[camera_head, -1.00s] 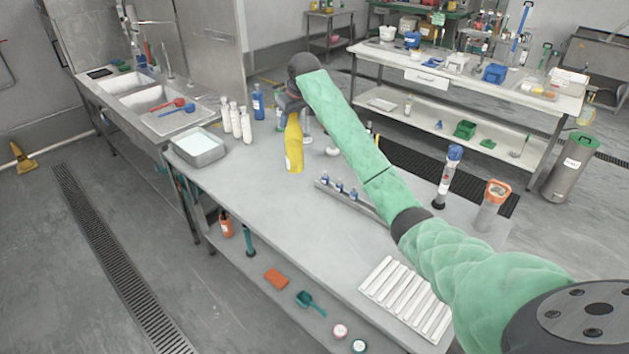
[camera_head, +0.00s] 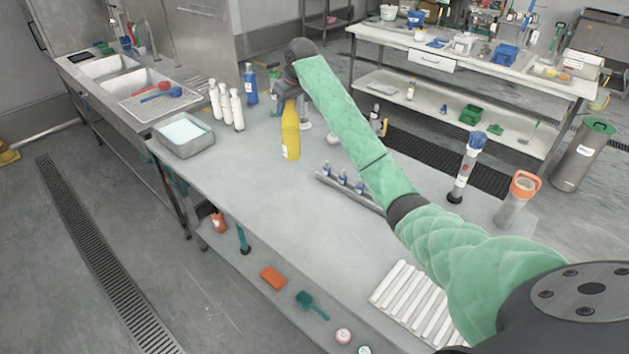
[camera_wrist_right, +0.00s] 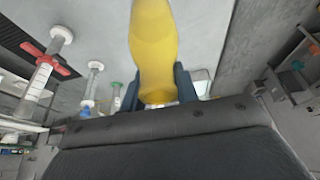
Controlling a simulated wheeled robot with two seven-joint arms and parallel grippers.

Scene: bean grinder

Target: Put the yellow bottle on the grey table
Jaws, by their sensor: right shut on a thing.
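The yellow bottle (camera_head: 290,135) is upright over the grey table (camera_head: 250,220), toward its back part. My right gripper (camera_head: 287,97) is shut on the bottle's upper part. In the right wrist view the bottle (camera_wrist_right: 153,45) sits between the two dark fingers (camera_wrist_right: 158,88). The bottle's base looks at or very near the table top; I cannot tell whether it touches. My left gripper is not in view.
A grey tray (camera_head: 184,140), several white bottles (camera_head: 226,108) and a blue bottle (camera_head: 251,84) stand left of the yellow bottle. A rack of small blue-capped vials (camera_head: 343,180) is to its right. The table's front left is clear.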

